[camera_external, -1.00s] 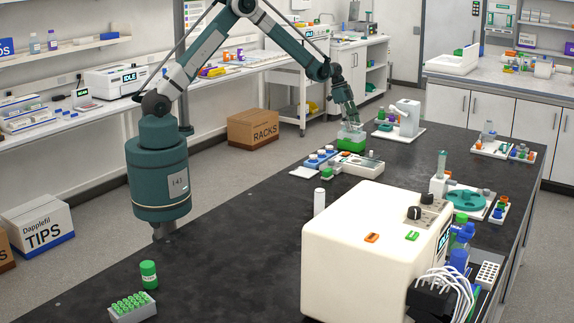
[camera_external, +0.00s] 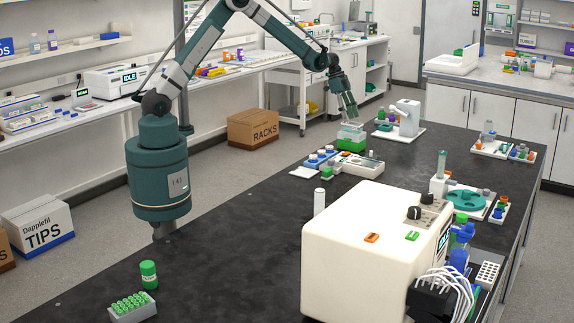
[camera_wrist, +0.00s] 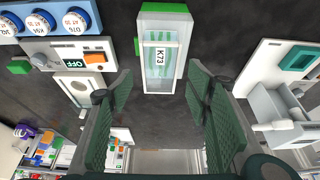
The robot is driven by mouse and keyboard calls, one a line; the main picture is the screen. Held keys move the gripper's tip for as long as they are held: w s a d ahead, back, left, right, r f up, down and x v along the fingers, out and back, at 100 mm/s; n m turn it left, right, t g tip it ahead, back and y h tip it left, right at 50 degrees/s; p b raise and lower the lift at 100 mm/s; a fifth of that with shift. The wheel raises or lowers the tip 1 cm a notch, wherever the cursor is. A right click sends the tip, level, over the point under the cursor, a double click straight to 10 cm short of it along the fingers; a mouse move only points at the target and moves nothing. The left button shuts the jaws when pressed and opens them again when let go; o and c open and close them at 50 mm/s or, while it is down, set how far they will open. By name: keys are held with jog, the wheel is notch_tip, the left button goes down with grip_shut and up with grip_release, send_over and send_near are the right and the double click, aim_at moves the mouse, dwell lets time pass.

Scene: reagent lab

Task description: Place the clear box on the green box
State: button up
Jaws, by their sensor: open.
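The clear box (camera_external: 352,127) rests on top of the green box (camera_external: 351,144) on the dark bench. In the wrist view, the clear box (camera_wrist: 158,72) carries a K73 label, and the green box (camera_wrist: 164,8) with a pale rim shows around its upper part. Whether the two are exactly aligned I cannot tell. My gripper (camera_external: 347,111) is open just above the clear box, apart from it.
A white instrument (camera_external: 405,117) stands to the right. A large cream machine (camera_external: 360,250) occupies the bench's front; the left bench surface is mostly clear.

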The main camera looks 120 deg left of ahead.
jog(key=v, duration=0.7)
jog(key=shift+s, duration=0.1)
dwell(0.5)
dwell(0.4)
